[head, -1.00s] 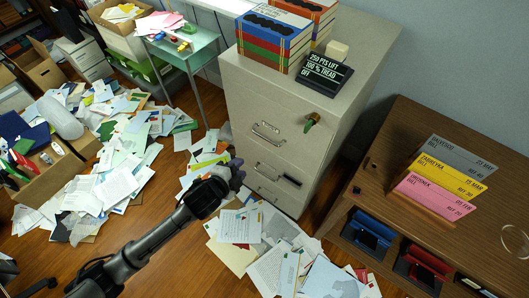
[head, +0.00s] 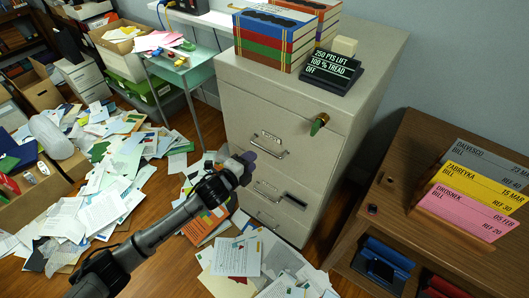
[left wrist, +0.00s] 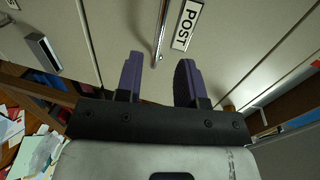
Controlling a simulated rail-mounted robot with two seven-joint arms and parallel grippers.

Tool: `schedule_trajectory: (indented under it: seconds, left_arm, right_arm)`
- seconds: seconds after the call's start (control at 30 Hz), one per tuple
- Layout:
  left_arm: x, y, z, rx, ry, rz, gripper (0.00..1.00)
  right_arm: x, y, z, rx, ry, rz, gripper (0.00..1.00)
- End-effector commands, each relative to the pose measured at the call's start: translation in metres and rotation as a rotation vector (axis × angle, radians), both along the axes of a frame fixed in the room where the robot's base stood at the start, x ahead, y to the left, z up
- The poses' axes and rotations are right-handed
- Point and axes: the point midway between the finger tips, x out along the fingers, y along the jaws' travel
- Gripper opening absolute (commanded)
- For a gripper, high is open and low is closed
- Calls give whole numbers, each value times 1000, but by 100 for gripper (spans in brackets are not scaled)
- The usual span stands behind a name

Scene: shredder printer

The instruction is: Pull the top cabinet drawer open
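The grey filing cabinet (head: 235,112) stands in the middle of the head view with its drawers closed. Its top drawer has a metal bar handle (head: 272,148) and a key with a green-and-orange tag (head: 319,123) at the upper right. My left gripper (head: 248,160) is just left of and below that handle in the head view. In the left wrist view its purple fingers (left wrist: 159,62) are apart and empty. The handle bar (left wrist: 161,28), beside a "POST" label (left wrist: 187,25), lies ahead between the fingertips. No grip on it shows. My right gripper is not in view.
Books (head: 270,40) and a black sign (head: 331,72) sit on the cabinet. A lower drawer carries a dark bar (head: 295,200). A wooden desk (head: 400,165) stands to the right. Papers (head: 110,190) cover much of the floor at left.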

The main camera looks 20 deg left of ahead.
Motion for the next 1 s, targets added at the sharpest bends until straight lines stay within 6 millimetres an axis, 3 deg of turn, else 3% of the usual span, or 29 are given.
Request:
schedule_trajectory:
  seconds: [0.2,0.43,0.67,1.0]
  left_arm:
    - [38,-11,-11,-3,0,2,35]
    - [65,-19,-15,-3,1,1,35]
    - [77,-22,-16,-1,0,0,35]
    - [78,-22,-16,-2,1,0,34]
  right_arm:
    - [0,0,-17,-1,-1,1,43]
    - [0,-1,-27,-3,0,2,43]
    - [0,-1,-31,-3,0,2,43]
    - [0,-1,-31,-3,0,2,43]
